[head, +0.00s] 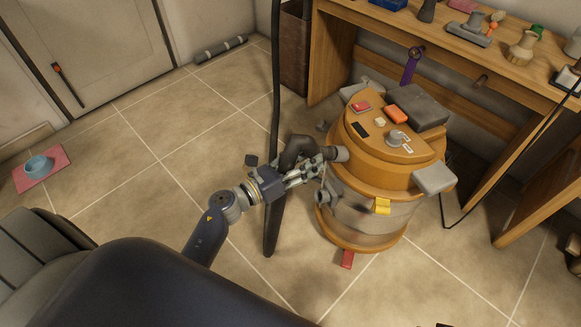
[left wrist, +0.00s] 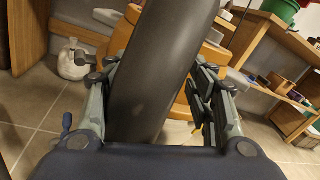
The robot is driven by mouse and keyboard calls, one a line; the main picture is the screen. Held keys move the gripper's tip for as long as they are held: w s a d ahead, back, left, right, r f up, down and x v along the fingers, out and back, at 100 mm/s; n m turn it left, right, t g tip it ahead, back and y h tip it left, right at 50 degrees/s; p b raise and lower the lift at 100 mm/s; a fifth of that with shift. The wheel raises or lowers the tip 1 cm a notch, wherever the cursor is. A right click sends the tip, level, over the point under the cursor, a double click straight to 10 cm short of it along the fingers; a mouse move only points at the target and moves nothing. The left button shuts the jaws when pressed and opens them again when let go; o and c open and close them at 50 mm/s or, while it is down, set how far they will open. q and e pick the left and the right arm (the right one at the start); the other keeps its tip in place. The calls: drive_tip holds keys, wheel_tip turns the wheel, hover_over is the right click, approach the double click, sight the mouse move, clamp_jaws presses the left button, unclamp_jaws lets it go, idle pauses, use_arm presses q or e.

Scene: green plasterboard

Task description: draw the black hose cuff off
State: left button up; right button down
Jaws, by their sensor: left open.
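The orange drum-shaped vacuum (head: 372,185) stands on the tiled floor. A black hose (head: 276,70) comes down from the top of the head view. Its dark curved cuff end (head: 297,148) meets a short grey fitting (head: 340,153) on the vacuum's left side. My left gripper (head: 314,169) is at this cuff, beside the vacuum's wall. In the left wrist view the dark tube (left wrist: 160,70) runs between my spread fingers, with a gap visible at the right finger. The fingers partly hide the joint in the head view. My right gripper is not in view.
A wooden workbench (head: 440,55) with tools stands behind and right of the vacuum. A grey box (head: 417,105) and small items lie on the vacuum's top. A pink mat (head: 52,160) with a blue bowl (head: 39,167) lies far left. The floor at left is mostly clear.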

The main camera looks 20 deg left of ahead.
sight(312, 156)
use_arm(q)
drive_tip(key=shift+x, duration=1.7)
drive_tip(key=c, duration=1.1)
